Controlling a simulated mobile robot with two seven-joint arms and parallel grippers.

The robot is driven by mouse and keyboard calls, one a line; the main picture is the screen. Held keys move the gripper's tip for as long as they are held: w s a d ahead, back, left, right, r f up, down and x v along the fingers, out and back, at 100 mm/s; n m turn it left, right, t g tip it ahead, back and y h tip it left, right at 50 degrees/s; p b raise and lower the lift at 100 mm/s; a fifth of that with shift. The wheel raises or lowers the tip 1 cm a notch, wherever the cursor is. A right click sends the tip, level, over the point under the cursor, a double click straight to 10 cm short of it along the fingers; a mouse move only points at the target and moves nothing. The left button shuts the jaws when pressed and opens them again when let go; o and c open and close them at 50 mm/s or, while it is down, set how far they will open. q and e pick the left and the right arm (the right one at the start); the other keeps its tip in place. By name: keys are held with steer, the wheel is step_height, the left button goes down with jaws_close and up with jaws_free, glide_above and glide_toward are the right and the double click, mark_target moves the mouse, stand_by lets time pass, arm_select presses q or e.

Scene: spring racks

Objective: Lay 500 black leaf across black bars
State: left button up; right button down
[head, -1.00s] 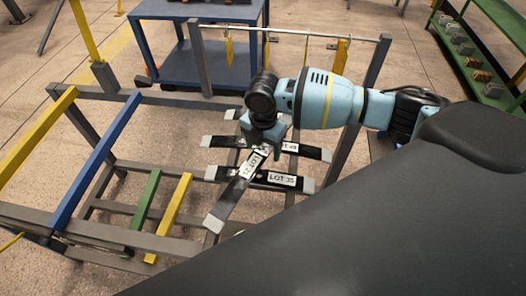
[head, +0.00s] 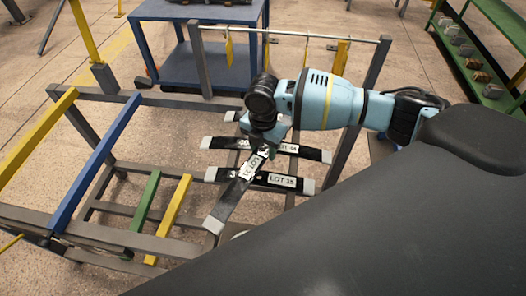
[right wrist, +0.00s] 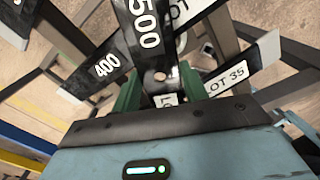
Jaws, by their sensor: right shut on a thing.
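My right gripper (head: 262,143) points down over the rack, and its green fingers (right wrist: 160,88) are shut on the black 500 leaf. This leaf (head: 233,198) has pale ends and a white lot label, and lies slantwise above the other leaves; its printed 500 (right wrist: 143,25) shows in the right wrist view. Below it, the LOT 35 leaf (head: 292,184) and another black leaf (head: 312,152) lie across dark bars (head: 291,195). A leaf marked 400 (right wrist: 105,66) shows beside the held one. I cannot tell whether the held leaf touches anything below. My left gripper is out of view.
Yellow (head: 35,138), blue (head: 95,165) and green (head: 145,202) bars fill the rack's left side. A crossbar with hanging yellow tags (head: 229,48) stands behind, before a blue table (head: 195,65). Green shelves (head: 493,90) with small blocks stand far right.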

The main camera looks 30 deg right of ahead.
mark_target(262, 150)
steer(key=shift+w+r, duration=0.1)
steer(key=shift+r, duration=0.15)
steer(key=shift+r, duration=1.6)
steer(key=shift+s+d+r, duration=0.15)
steer(key=shift+s, duration=0.1)
steer(key=s+d, duration=0.2)
steer(key=s, duration=0.5)
steer(key=s+d+r, duration=0.1)
steer(key=s+d, duration=0.2)
steer(key=s, duration=0.4)
steer(key=shift+s+d+r+p, duration=0.15)
steer(key=shift+s+d+p, duration=0.05)
steer(key=shift+d+p, duration=0.2)
